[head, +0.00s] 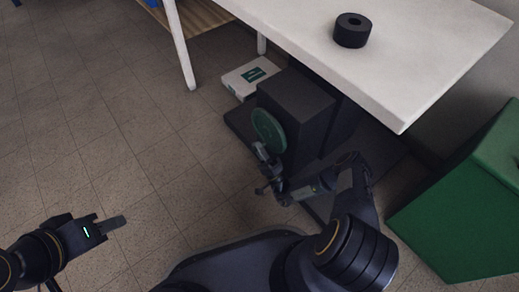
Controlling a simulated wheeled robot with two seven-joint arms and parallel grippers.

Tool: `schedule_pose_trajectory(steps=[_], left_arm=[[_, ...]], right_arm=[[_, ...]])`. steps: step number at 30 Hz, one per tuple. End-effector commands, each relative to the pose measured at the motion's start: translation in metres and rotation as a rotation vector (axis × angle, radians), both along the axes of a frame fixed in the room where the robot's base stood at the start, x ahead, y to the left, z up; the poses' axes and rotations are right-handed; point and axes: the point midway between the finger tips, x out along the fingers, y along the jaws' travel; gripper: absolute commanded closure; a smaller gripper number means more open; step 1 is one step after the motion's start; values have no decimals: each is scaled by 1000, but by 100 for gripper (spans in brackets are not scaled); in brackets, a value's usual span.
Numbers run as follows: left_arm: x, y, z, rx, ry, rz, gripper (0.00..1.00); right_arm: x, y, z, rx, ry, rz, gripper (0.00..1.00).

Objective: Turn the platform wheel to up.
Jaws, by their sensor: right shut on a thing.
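The platform wheel (268,131) is a green disc on the side of a dark box (300,97) that stands low beside the white table. My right gripper (261,155) is at the wheel's lower edge, shut on a part there; the exact grip is small and dark. I cannot read any up mark on the wheel. My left gripper (112,224) is at the lower left, over bare floor and far from the wheel; its finger gap is not clear.
A white table (400,60) overhangs the box, with a black ring (352,31) on top. A green box (470,200) stands at the right. The tiled floor at left is clear.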

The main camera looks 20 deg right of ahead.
Motion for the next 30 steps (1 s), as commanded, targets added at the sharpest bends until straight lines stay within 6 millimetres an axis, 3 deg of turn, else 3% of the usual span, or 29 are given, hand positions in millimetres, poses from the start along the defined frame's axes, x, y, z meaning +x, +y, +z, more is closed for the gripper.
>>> schedule_pose_trajectory(steps=[1, 5, 6, 10, 20, 30], left_arm=[[0, 0, 1, 0, 0, 0, 64], [0, 0, 1, 0, 0, 0, 64], [0, 0, 1, 0, 0, 0, 64], [0, 0, 1, 0, 0, 0, 64], [0, 0, 2, 0, 0, 0, 64], [0, 0, 11, 0, 0, 0, 64]], right_arm=[[1, 0, 8, 8, -20, -1, 100], [1, 0, 8, 8, -20, -1, 100], [1, 0, 8, 8, -20, -1, 77], [1, 0, 7, 8, -17, -2, 62], [-4, -2, 1, 6, -8, -3, 62], [-45, -17, -31, 6, -8, -4, 62]])
